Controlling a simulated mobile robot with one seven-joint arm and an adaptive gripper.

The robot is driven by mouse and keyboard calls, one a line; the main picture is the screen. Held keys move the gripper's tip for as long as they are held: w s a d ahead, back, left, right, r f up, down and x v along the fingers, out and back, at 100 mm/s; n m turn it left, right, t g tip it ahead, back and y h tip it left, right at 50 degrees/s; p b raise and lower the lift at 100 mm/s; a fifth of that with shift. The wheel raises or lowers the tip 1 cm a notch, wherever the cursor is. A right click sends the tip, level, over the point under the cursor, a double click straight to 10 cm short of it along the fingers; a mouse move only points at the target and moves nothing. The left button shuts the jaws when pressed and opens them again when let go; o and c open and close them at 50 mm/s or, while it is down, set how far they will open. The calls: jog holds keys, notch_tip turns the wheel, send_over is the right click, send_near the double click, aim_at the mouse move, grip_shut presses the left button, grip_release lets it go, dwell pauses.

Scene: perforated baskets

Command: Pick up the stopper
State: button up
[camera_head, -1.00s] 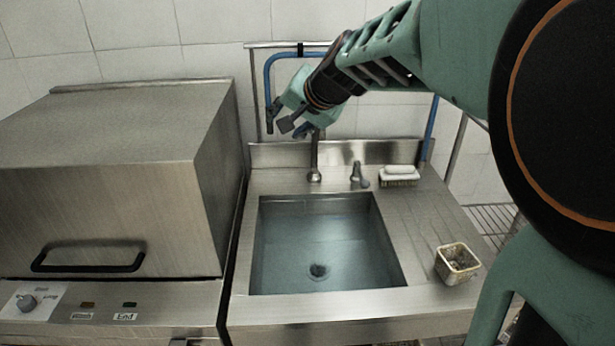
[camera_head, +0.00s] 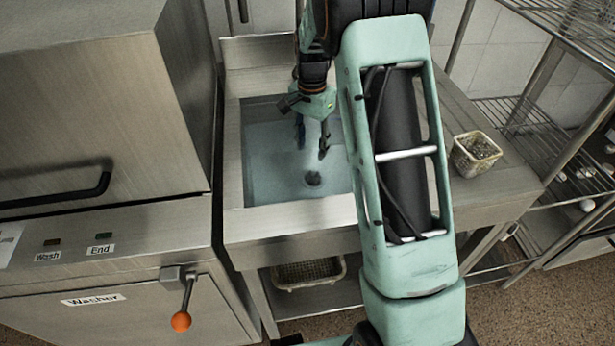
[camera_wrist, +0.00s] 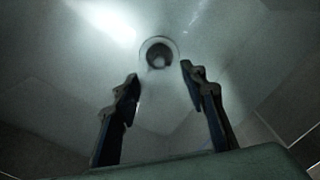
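The stopper (camera_head: 312,179) is a small dark round piece at the drain in the bottom of the steel sink (camera_head: 262,221). In the wrist view the stopper (camera_wrist: 158,58) sits inside the pale drain ring, just beyond the fingertips. Whether it is seated flush is too small to tell. My gripper (camera_head: 312,149) points down into the sink above and slightly behind the stopper. Its two dark fingers are apart with nothing between them, also in the wrist view (camera_wrist: 159,74). My arm hides the sink's right side in the head view.
A small perforated basket (camera_head: 478,166) stands on the counter to the right. The washer (camera_head: 120,299) with its orange-knobbed lever is on the left. Another basket (camera_head: 307,280) lies on the shelf below the sink. A wire rack (camera_head: 530,130) stands far right. The sink walls surround my gripper.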

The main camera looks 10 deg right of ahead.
send_over(313, 169)
jog(key=f, duration=0.2)
jog(key=f+b, duration=0.1)
jog(key=f, duration=0.1)
jog(key=shift+s+a+f, duration=0.1)
jog(key=shift+a+f, duration=0.1)
jog(key=shift+f, duration=0.1)
jog(key=f, duration=0.3)
jog(key=f+b, duration=0.1)
jog(key=f, duration=0.1)
jog(key=shift+d+f, duration=0.25)
jog(key=shift+f, duration=0.1)
jog(key=shift+r, duration=0.1)
jog(key=shift+c, duration=0.3)
grip_shut()
